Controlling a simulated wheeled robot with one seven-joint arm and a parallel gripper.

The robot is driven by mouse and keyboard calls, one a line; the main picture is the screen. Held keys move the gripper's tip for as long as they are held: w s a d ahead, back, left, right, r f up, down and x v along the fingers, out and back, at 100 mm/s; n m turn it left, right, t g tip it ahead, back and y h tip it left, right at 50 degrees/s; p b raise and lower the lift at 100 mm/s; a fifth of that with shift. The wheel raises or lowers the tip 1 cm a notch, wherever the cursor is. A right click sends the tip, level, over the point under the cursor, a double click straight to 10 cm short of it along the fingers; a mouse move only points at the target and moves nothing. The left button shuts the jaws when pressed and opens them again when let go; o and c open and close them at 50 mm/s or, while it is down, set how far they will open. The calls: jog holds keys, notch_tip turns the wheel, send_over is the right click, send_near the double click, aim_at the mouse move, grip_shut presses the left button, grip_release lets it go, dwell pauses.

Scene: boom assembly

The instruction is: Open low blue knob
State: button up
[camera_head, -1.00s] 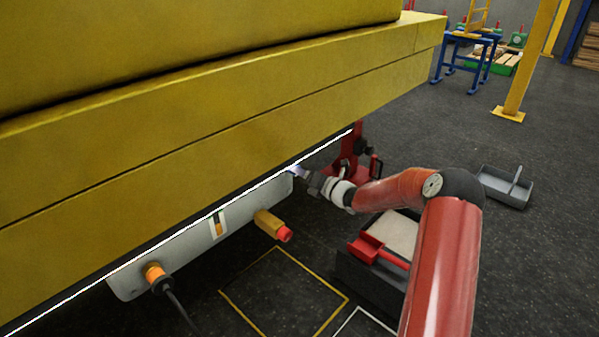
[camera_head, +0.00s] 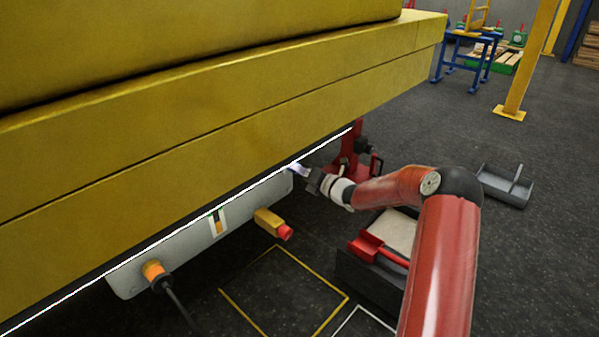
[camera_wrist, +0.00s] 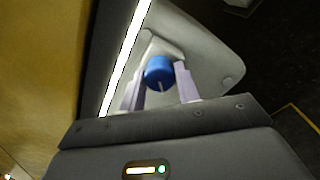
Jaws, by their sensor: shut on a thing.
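The blue knob (camera_wrist: 159,72) sits on the end of a grey box (camera_wrist: 205,55) in the wrist view. My gripper (camera_wrist: 160,80) has its two fingers on either side of the knob and is shut on it. A white mark on the knob points toward the gripper body. In the head view my gripper (camera_head: 303,172) reaches the right end of the same grey box (camera_head: 190,240), under the yellow boom (camera_head: 220,130). The knob itself cannot be made out there.
A bright white strip (camera_head: 180,232) runs along the boom's lower edge, close to my gripper. A yellow part with a red button (camera_head: 273,222) and an orange connector (camera_head: 154,271) with a cable stick out of the box. A red stand (camera_head: 350,150) is behind my wrist.

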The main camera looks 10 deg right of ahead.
jog(key=shift+s+m+t+h+p, duration=0.15)
jog(key=shift+m+p, duration=0.25)
jog(key=shift+m, duration=5.05)
jog(key=shift+w+m+t+h+p, duration=0.1)
jog(key=shift+m+p, duration=0.35)
jog(key=shift+m, duration=5.05)
jog(key=shift+s+m+t+h+p, duration=0.15)
jog(key=shift+m+p, duration=0.25)
jog(key=shift+m, duration=5.05)
jog(key=shift+w+f, duration=0.1)
jog(key=o, duration=1)
